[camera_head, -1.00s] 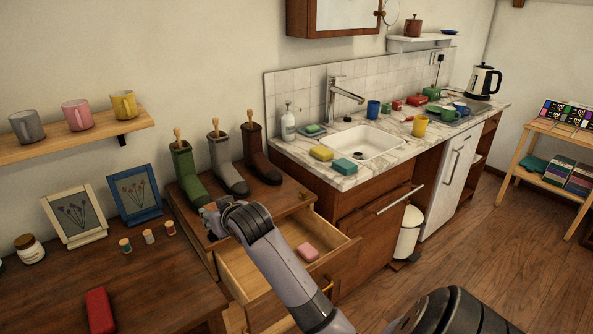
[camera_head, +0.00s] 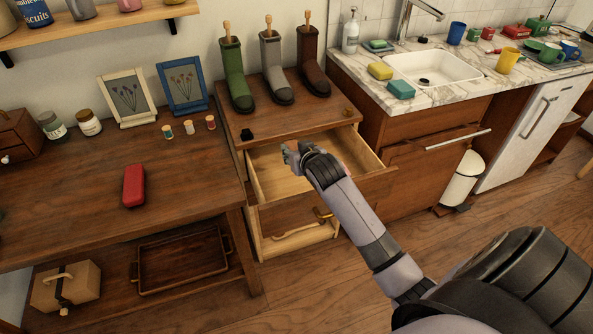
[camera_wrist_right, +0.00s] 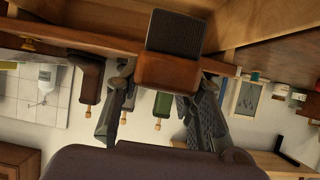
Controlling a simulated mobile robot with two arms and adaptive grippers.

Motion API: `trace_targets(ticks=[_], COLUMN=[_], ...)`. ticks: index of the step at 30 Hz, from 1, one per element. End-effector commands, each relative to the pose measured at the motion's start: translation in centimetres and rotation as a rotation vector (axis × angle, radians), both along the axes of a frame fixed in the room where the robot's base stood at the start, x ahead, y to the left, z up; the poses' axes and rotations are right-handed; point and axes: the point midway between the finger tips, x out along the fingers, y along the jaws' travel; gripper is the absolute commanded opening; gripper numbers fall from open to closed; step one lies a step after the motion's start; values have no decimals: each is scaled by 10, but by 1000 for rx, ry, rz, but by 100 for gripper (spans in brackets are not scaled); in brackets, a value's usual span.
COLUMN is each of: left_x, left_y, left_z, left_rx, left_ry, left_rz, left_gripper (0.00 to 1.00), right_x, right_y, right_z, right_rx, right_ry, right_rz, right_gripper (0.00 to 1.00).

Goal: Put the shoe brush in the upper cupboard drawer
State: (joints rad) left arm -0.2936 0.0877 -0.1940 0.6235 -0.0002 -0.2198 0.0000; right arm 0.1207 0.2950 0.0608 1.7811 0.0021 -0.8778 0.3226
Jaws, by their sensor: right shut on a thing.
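The shoe brush shows in the right wrist view as a brown wooden body (camera_wrist_right: 167,74) with dark bristles (camera_wrist_right: 175,33). My right gripper (camera_wrist_right: 162,100) is shut on it, with a finger at each side. In the head view my right gripper (camera_head: 292,154) is above the open upper cupboard drawer (camera_head: 262,181), near its left part; the brush is hidden there by the gripper. The drawer is pulled out of the cupboard (camera_head: 290,122), and my arm covers much of its inside. My left gripper is not in view.
Green (camera_head: 236,75), grey (camera_head: 275,70) and brown boots (camera_head: 312,65) stand on the cupboard top. A small black thing (camera_head: 246,134) lies at its front left edge. A table with a red case (camera_head: 134,186) stands left, the sink counter (camera_head: 440,95) right.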

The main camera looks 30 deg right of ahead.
Motion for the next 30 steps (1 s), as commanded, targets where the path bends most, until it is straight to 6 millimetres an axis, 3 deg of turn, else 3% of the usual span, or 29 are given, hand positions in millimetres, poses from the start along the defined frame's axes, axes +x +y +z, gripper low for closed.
trace_targets(ticks=[3, 8, 15, 30], left_x=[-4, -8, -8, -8], left_y=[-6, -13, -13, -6], left_z=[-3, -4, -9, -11], left_rx=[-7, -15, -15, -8], left_ry=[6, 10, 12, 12], left_rz=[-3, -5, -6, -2], left_gripper=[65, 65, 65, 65], right_x=[0, 0, 0, 0], right_y=[0, 0, 1, 0], right_z=[-22, -33, -69, -79], right_rx=[0, -1, 1, -1], right_ry=[0, -1, 1, -1], right_rz=[1, 0, 1, 0], right_gripper=[4, 4, 4, 4])
